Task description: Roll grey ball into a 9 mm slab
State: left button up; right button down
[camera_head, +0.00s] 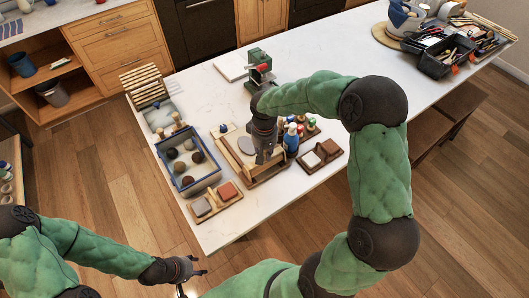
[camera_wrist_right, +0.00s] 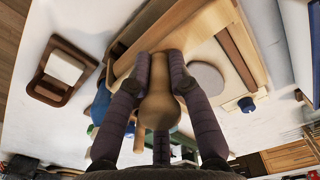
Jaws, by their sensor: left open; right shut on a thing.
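A flat, round grey piece (camera_head: 246,145) lies on the wooden rolling board (camera_head: 262,178); in the right wrist view the grey piece (camera_wrist_right: 207,78) looks like a smooth disc beside the rolling pin. My right gripper (camera_head: 264,154) is over the board, its fingers shut around the wooden rolling pin (camera_wrist_right: 160,112). The gripper and arm hide most of the pin in the head view. My left gripper (camera_head: 191,274) is open and empty, off the table's front left edge.
A blue-rimmed tray (camera_head: 160,147) with several balls stands left of the board. Small wooden trays with clay blocks (camera_head: 229,190) and (camera_head: 311,159) flank it. Bottles (camera_head: 291,138) stand close right of the gripper. A green-and-red device (camera_head: 258,68) is behind.

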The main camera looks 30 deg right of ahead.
jog(key=c, duration=1.1)
grip_release()
jog(key=shift+o, duration=0.2)
jog(key=shift+f, duration=0.1)
notch_tip(320, 180, up, 12)
jog(key=shift+r, duration=0.1)
